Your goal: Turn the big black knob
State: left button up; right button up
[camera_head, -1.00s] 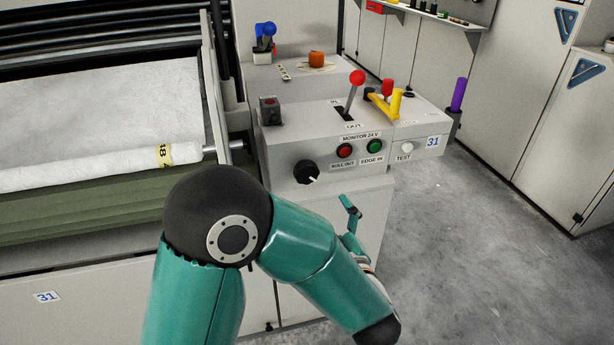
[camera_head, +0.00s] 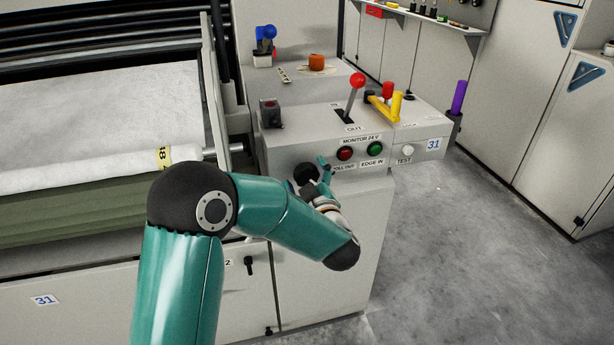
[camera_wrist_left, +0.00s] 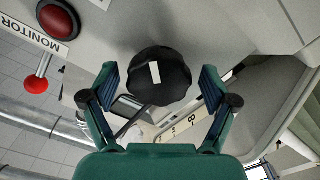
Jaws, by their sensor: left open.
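The big black knob (camera_head: 305,173) sits on the front face of the grey control box, at its lower left. In the left wrist view the knob (camera_wrist_left: 158,75) is large, with a white mark on its face, and lies ahead between the two fingers. My left gripper (camera_head: 324,172) is open right at the knob and partly covers it in the head view. In the wrist view the open fingers of the gripper (camera_wrist_left: 158,82) stand one on each side of the knob, with gaps visible. My right gripper does not show.
A red button (camera_head: 345,153), a green button (camera_head: 375,149) and a white button (camera_head: 407,150) are right of the knob. A red-tipped lever (camera_head: 357,80) and a yellow handle (camera_head: 396,104) stand on top of the box. The white roll (camera_head: 100,168) is at the left.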

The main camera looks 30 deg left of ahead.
pick_arm(q)
jog(key=c, duration=1.2)
jog(key=shift+o, duration=0.2)
jog(key=m+p, duration=0.3)
jog(key=m, duration=0.1)
jog(key=shift+r, duration=0.1)
jog(key=shift+m+p, duration=0.95)
jog(key=shift+m, duration=0.95)
